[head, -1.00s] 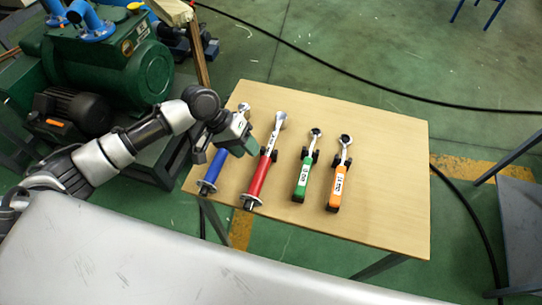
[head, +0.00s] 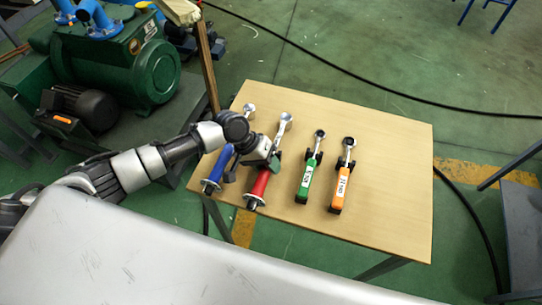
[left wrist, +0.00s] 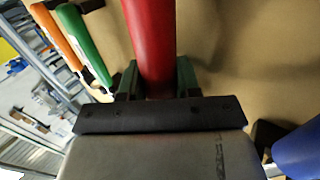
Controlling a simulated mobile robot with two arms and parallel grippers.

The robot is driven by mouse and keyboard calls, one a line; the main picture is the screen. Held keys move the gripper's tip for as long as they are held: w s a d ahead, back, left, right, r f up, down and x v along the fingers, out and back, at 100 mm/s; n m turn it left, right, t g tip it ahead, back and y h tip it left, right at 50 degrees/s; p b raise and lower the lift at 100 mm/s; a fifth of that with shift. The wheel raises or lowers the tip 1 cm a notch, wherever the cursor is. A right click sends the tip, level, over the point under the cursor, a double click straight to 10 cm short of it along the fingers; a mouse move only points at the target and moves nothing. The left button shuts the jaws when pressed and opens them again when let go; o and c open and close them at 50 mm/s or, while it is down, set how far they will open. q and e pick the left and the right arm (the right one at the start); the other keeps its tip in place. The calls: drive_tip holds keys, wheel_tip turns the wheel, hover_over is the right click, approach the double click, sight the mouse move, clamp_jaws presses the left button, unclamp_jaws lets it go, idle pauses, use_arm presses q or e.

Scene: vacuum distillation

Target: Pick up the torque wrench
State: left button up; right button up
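Several wrenches lie side by side on a small wooden table (head: 385,200): a blue-handled one (head: 218,165), a red-handled one (head: 260,185), a green one (head: 306,178) and an orange one (head: 341,186). The task does not say which one is meant. My left gripper (head: 275,160) is over the red-handled wrench and hides part of its shaft. In the left wrist view, the red handle (left wrist: 152,45) lies between the two open fingers of the left gripper (left wrist: 158,82). Whether they touch it is hard to tell. My right gripper is out of view.
The blue handle (left wrist: 298,150) is close beside the left gripper. A green pump (head: 125,60) stands left of the table, and a wooden post (head: 207,65) rises at its back left corner. The table's right side is bare.

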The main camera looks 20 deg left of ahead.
use_arm(q)
clamp_jaws()
drive_tip(key=shift+w+r, duration=0.1)
drive_tip(key=shift+w, duration=0.05)
drive_tip(key=shift+r, duration=0.1)
drive_tip(key=shift+r, duration=0.45)
wheel_tip(320, 180, up, 3)
drive_tip(key=shift+f, duration=0.15)
drive_tip(key=s+d+r, duration=0.5)
drive_tip(key=d+r, duration=0.2)
drive_tip(key=d, duration=0.3)
drive_tip(key=shift+s+d, duration=0.15)
drive_tip(key=shift+d, duration=0.05)
drive_tip(key=shift+r, duration=0.1)
